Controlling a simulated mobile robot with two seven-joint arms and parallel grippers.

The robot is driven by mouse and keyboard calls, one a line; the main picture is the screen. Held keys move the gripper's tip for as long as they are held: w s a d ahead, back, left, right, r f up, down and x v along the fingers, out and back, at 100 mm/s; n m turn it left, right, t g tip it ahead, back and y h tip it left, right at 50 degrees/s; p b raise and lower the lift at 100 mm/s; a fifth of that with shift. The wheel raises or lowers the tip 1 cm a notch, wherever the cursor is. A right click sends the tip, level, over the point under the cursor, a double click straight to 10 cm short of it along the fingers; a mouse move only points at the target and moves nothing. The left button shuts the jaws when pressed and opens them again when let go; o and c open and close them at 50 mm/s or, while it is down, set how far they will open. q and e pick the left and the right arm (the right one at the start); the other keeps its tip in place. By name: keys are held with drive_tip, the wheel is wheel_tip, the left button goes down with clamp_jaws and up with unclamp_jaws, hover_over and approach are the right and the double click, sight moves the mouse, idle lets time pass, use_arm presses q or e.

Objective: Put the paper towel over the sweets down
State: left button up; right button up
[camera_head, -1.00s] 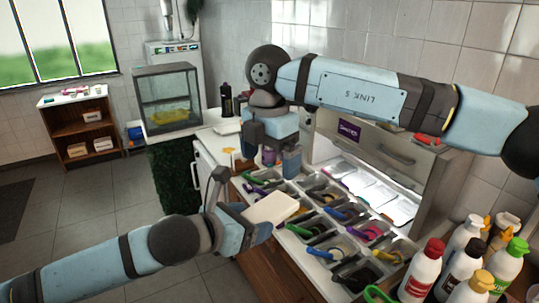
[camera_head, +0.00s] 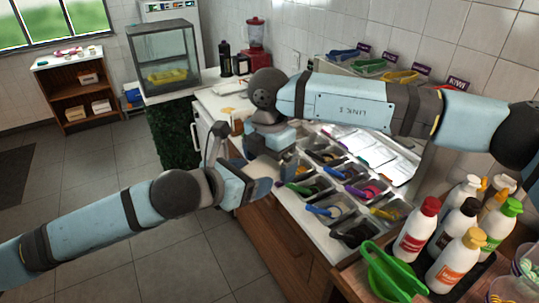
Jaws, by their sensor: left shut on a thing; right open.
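My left gripper (camera_head: 243,186) is shut on a pale, flat, block-like thing, likely the paper towel (camera_head: 262,188). It is held at the counter's front edge, and most of it is hidden by the gripper. My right gripper (camera_head: 268,160) is open just above and behind it, over the left end of the topping bins. I cannot tell whether it touches the pale thing. The topping bins (camera_head: 322,197) sit in rows in the counter, with coloured scoops in them. I cannot make out which contents are the sweets.
A red blender (camera_head: 256,45) and a dark press (camera_head: 225,58) stand at the back. A glass tank (camera_head: 163,58) is at the left. Floor in front is clear.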

drive_tip(key=c, duration=0.9)
use_arm(q)
drive_tip(key=o, duration=1)
use_arm(e)
drive_tip(key=shift+c, duration=0.3)
